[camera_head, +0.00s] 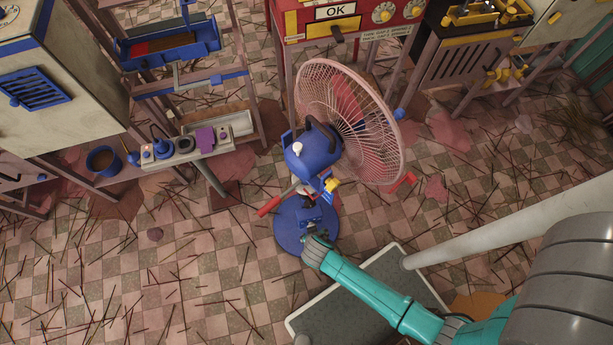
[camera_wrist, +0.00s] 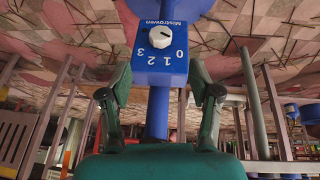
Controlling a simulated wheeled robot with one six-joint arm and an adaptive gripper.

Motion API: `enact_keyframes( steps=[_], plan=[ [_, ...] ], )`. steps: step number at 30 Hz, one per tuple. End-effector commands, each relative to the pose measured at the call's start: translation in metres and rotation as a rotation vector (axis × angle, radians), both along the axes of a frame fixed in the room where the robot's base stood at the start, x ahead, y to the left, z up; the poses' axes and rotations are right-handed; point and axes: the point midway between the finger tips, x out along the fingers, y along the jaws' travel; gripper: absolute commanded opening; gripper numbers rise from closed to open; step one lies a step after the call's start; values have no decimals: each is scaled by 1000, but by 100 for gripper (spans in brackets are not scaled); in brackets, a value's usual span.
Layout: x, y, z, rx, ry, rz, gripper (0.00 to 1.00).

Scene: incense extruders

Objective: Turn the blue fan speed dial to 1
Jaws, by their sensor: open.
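The pink-caged fan (camera_head: 350,120) stands on a round blue base (camera_head: 290,222) in the head view. Its blue control box (camera_head: 317,215) is on the post, just beyond my gripper (camera_head: 316,238). In the wrist view the blue control box (camera_wrist: 160,68) appears upside down, with a round white dial (camera_wrist: 160,37) and the numbers 3, 2, 1 and 0 beside it. Which number the dial points to is too small to tell. My gripper (camera_wrist: 160,76) is open, its fingers on either side of the box's lower part in the picture, apart from the dial.
A red machine with an OK sign (camera_head: 335,12) stands behind the fan. A shelf with a purple block (camera_head: 204,138) is at left. A grey-topped platform with a pale rim (camera_head: 390,246) lies under my arm. Thin sticks litter the tiled floor, with open floor at lower left.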

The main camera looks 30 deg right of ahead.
Motion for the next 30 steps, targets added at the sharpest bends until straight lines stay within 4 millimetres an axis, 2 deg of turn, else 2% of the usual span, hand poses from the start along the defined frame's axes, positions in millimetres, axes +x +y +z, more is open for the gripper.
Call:
enact_keyframes(
  steps=[8,21,30],
  plan=[
    [9,-4,-20,-5,7,-8,63],
    [30,-18,-80,-4,7,-6,63],
    [37,-22,-98,-4,5,-6,63]
  ],
)
